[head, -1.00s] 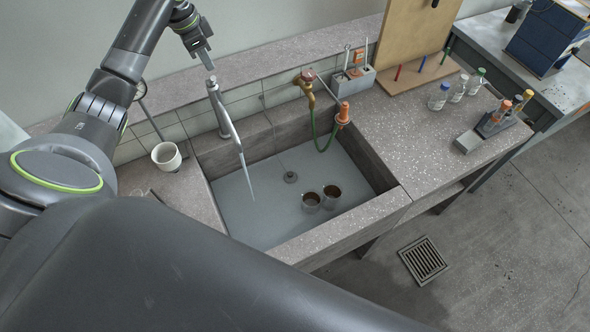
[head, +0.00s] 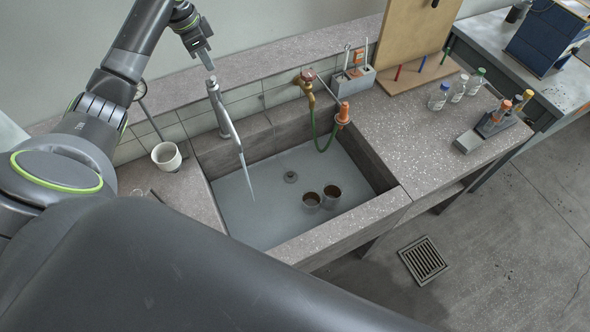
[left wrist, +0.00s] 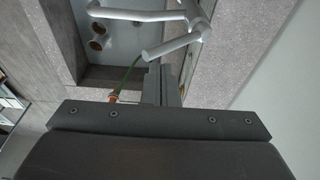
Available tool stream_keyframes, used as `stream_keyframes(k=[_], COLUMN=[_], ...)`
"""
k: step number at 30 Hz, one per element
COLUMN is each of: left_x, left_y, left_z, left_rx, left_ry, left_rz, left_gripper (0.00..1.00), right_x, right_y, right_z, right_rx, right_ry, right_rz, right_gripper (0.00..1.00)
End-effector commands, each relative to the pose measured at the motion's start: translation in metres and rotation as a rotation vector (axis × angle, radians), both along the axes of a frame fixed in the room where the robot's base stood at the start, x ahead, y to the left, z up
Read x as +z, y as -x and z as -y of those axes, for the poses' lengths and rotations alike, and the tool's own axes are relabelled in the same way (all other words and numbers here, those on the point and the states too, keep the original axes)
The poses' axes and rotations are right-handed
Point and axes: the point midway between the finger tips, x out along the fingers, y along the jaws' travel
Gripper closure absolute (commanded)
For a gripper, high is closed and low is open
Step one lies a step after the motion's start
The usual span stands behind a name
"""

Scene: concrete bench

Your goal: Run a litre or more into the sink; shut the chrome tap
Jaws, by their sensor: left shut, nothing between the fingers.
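The chrome tap (head: 223,112) stands at the back left of the sink (head: 222,200), its long spout reaching over the basin. A thin pale stream (head: 247,177) falls from the spout end towards the basin. My left gripper (head: 208,64) is shut and empty, just above the top of the tap; the head view does not show clearly whether it touches. In the left wrist view, the gripper's fingers (left wrist: 164,84) are close together, with the tap's pale tubes (left wrist: 175,45) just beyond. My right gripper is not in view.
Two cups with brown insides (head: 331,196) stand in the basin near the drain (head: 290,177). A white mug (head: 166,157) stands left of the sink. A brass tap (head: 306,88) with a green hose is at the back right. Bottles (head: 438,97) stand further right.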

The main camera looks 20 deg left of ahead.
Motion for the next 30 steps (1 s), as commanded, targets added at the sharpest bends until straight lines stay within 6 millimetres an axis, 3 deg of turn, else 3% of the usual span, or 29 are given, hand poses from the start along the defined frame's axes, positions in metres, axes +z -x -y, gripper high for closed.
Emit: stream_keyframes(k=[11,30], left_x=[-0.003,-0.079], left_y=[0.000,0.000], left_z=[0.000,0.000], left_rx=[0.000,0.000], left_ry=[0.001,0.001], left_rz=[-0.001,-0.002], left_gripper=[1.00,1.00], right_x=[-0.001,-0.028], right_y=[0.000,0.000], right_z=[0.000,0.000], right_rx=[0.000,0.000], right_ry=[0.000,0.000], right_rz=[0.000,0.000], right_gripper=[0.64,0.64])
